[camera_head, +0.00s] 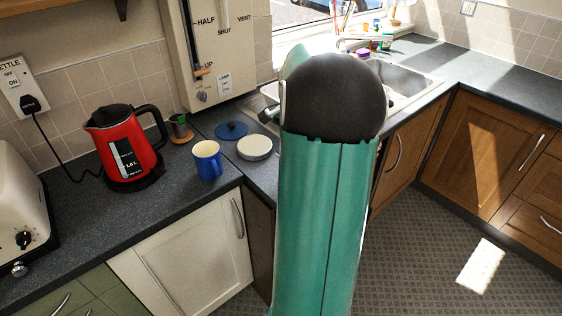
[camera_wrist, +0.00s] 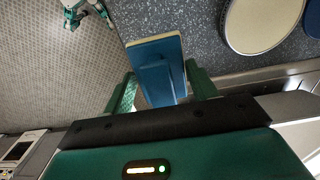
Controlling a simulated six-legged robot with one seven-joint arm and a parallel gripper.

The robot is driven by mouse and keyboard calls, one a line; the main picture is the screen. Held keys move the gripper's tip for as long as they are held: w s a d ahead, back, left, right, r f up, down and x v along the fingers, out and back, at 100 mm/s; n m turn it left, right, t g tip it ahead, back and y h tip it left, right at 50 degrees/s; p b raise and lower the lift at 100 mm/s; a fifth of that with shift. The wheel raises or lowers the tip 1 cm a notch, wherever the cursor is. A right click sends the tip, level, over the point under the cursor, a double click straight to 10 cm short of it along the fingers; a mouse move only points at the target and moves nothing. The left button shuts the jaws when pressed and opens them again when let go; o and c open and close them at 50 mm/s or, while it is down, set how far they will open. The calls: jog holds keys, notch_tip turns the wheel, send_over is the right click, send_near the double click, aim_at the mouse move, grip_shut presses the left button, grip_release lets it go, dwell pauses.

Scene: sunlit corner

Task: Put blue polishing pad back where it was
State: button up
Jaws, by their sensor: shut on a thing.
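The blue polishing pad (camera_wrist: 155,52) shows in the wrist view as a flat blue rectangle with a pale cream edge and a raised blue block. My gripper (camera_wrist: 164,88) is shut on it, with one green finger at each side. The pad is held in the air near the counter's front edge, with grey worktop and floor behind it. In the head view my green arm with its dark round joint covers the middle, and the pad and gripper are hidden behind it.
A white round dish (camera_head: 254,147), a blue disc (camera_head: 231,130), a blue mug (camera_head: 207,160) and a red kettle (camera_head: 124,146) stand on the left worktop (camera_head: 80,220). The sink (camera_head: 405,78) lies behind my arm. The right worktop (camera_head: 500,75) is clear.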

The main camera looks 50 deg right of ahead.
jog(key=f, duration=0.1)
jog(key=w+a+f, duration=0.1)
jog(key=w+f, duration=0.1)
jog(key=shift+w+a+f, duration=0.2)
jog(key=shift+w+f, duration=0.05)
jog(key=shift+f, duration=0.15)
jog(key=shift+w+a+f, duration=0.1)
jog(key=shift+w+f, duration=0.05)
jog(key=shift+f, duration=0.75)
jog(key=shift+w+a+f, duration=0.1)
jog(key=shift+f, duration=0.75)
jog(key=o, duration=0.9)
jog(key=shift+d, duration=0.1)
notch_tip(320, 180, up, 12)
jog(key=shift+r, duration=0.1)
